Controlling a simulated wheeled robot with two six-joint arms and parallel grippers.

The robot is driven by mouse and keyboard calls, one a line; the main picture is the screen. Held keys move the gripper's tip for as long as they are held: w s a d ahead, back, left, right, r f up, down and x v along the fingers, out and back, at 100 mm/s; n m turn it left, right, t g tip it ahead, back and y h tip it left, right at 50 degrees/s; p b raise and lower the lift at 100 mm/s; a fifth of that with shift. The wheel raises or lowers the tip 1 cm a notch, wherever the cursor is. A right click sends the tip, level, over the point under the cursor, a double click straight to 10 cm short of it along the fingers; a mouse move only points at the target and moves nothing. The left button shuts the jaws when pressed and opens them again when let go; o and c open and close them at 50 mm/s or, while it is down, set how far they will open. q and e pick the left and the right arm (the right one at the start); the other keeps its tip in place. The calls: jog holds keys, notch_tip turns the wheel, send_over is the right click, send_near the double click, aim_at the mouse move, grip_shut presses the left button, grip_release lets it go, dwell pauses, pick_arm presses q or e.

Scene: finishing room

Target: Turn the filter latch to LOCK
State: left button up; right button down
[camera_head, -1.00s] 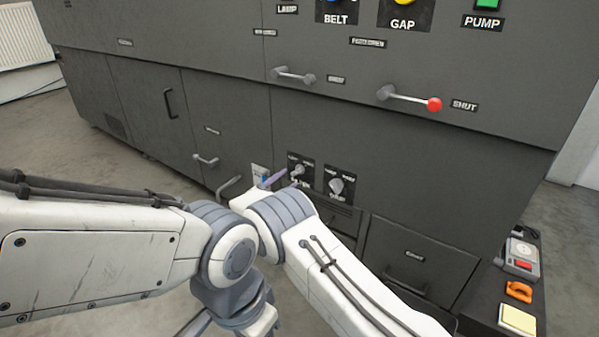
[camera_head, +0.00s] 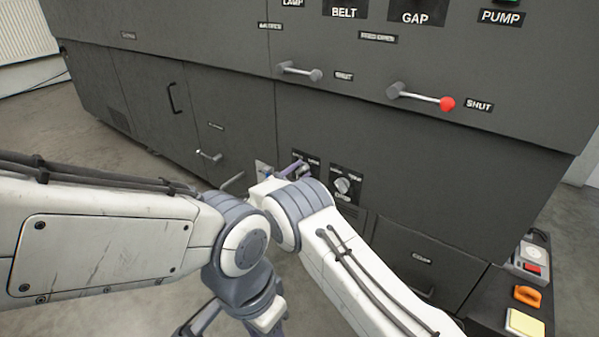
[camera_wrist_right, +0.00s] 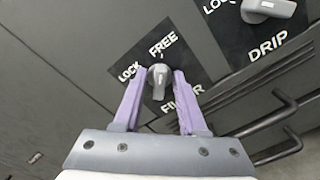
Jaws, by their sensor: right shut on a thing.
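The filter latch (camera_wrist_right: 158,76) is a small grey knob on a black plate marked LOCK, FREE and FILTER in the right wrist view. Its bar runs roughly up and down there, below the word FREE, with LOCK to the upper left. My right gripper (camera_head: 298,168) is at the latch in the head view. In the wrist view its two purple fingers stand on either side of the knob, shut on it. In the head view the latch is mostly hidden by the gripper.
The DRIP knob (camera_head: 342,186) sits just right of the filter plate. A bar handle (camera_wrist_right: 275,118) juts out close to my right gripper. A red-tipped lever (camera_head: 447,104) is above. A side shelf (camera_head: 490,305) at right holds an orange object (camera_head: 527,296) and a yellow pad (camera_head: 525,322).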

jog(key=n+p, duration=0.1)
jog(key=n, duration=0.1)
jog(key=n+p, duration=0.1)
jog(key=p, duration=0.1)
jog(key=shift+a+r+n, duration=0.1)
jog(key=shift+r+n, duration=0.1)
jog(key=shift+n, duration=0.2)
jog(key=n+p, duration=0.1)
jog(key=n, duration=0.2)
jog(key=shift+n+p, duration=0.3)
jog(key=n, duration=0.2)
jog(key=n+p, duration=0.1)
jog(key=n, duration=0.1)
jog(key=shift+w+a+f+n, duration=0.1)
jog(key=shift+a+f+n, duration=0.05)
jog(key=shift+n, duration=0.15)
jog(key=n, duration=0.5)
jog(key=shift+a+f+n, duration=0.1)
jog(key=shift+a+n, duration=0.05)
jog(key=shift+n, duration=0.15)
jog(key=shift+w, duration=0.1)
jog(key=c, duration=0.8)
grip_release()
jog(key=shift+c, duration=0.2)
